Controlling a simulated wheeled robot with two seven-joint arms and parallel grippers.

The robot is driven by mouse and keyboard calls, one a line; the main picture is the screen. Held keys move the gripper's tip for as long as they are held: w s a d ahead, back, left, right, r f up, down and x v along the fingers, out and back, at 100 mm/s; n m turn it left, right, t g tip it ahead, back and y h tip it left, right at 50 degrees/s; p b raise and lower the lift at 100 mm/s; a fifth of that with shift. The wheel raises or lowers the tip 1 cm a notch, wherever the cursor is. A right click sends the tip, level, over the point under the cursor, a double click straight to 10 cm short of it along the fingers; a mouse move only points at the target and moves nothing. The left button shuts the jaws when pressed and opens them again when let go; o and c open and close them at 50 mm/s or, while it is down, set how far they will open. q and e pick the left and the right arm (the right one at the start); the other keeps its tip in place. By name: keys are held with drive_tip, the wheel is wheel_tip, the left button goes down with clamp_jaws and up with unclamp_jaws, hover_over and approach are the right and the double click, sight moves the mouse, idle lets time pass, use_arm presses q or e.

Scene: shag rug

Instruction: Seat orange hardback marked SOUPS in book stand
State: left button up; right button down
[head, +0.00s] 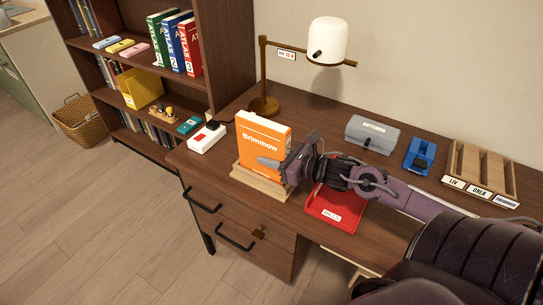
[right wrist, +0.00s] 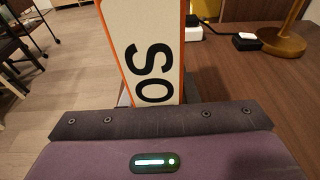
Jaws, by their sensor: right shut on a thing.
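The orange hardback (head: 262,134) stands nearly upright with "Brimmow" on its cover. Its white spine with the black letters "SO" fills the top of the right wrist view (right wrist: 152,55); the rest of the word is hidden. The wooden book stand (head: 243,182) is directly under the book on the desk. The book's lower edge is at the stand, but I cannot tell whether it bears on it fully. My right gripper (head: 276,164) is shut on the book at its lower right side, one finger across the cover. My left gripper is not in view.
A red tray (head: 336,212) lies just right of the stand, under my right arm. A white box with a red button (head: 206,138) and a lamp (head: 264,105) stand behind left. A grey batteries case (head: 372,134), blue tape dispenser (head: 420,156) and wooden sorter (head: 480,170) are at the back right.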

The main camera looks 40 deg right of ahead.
drive_tip(key=c, duration=1.1)
unclamp_jaws()
drive_tip(key=shift+o, duration=0.3)
drive_tip(key=shift+f, duration=0.15)
drive_tip(key=p+v, duration=0.1)
drive_tip(key=v, duration=0.7)
drive_tip(key=shift+a, duration=0.1)
